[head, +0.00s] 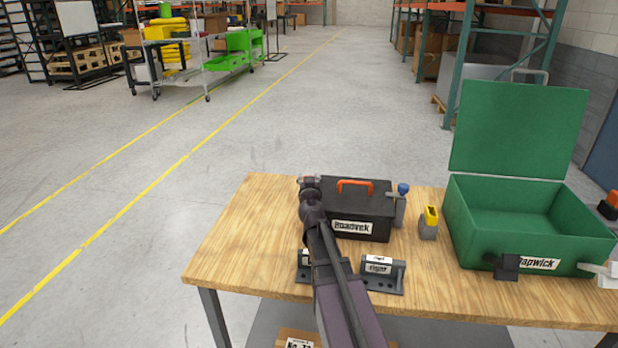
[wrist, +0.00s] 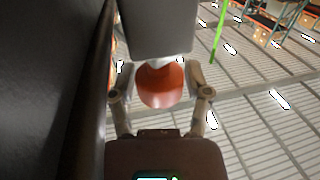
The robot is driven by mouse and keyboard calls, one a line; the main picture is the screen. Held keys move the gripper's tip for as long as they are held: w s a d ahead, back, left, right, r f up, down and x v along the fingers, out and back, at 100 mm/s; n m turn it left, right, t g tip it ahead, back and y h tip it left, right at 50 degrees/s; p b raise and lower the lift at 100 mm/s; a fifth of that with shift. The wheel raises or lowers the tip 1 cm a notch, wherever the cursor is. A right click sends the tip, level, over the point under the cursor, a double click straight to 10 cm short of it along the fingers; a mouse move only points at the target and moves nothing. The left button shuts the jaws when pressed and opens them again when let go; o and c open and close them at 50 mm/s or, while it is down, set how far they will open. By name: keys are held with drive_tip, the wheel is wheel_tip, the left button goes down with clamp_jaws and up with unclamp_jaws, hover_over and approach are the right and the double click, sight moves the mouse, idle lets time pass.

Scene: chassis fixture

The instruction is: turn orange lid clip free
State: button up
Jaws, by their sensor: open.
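A black box (head: 377,208) with an orange top handle (head: 354,185) and a white label stands on the wooden table. In the wrist view, the orange clip (wrist: 160,86) is rounded and sits below a grey block (wrist: 156,28), beside the box's dark wall (wrist: 45,80). My gripper (wrist: 160,80) is open, with one finger on each side of the orange clip. Contact between the fingers and the clip cannot be told. In the head view my arm reaches to the box's left end, and the clip there is hidden.
A grey latch with a blue knob (head: 402,190) is on the box's right end. A yellow-topped grey block (head: 429,224) and an open green case (head: 475,220) stand to the right. A grey labelled bracket (head: 383,276) lies in front. The table's left side (head: 235,240) is clear.

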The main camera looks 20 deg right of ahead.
drive_tip(key=v, duration=0.7)
drive_tip(key=shift+s, duration=0.1)
drive_tip(key=o, duration=0.3)
drive_tip(key=w+a+r+m+g+h+p, duration=0.1)
drive_tip(key=w+r+m+g+h+p, duration=0.1)
drive_tip(key=w+m+g+h, duration=0.5)
drive_tip(key=a+m+g+h, duration=0.1)
drive_tip(key=a+m+g, duration=0.1)
drive_tip(key=a+g, duration=0.1)
drive_tip(key=a+f+m+g+h+b, duration=0.1)
drive_tip(key=a+m+g, duration=0.1)
drive_tip(key=a+g, duration=0.1)
drive_tip(key=a+f+m+g+h+b, duration=0.1)
drive_tip(key=a+m+g+h, duration=0.1)
drive_tip(key=a+m+g, duration=0.1)
drive_tip(key=shift+s+a+g, duration=0.3)
drive_tip(key=shift+a+g, duration=0.3)
drive_tip(key=shift+a, duration=0.1)
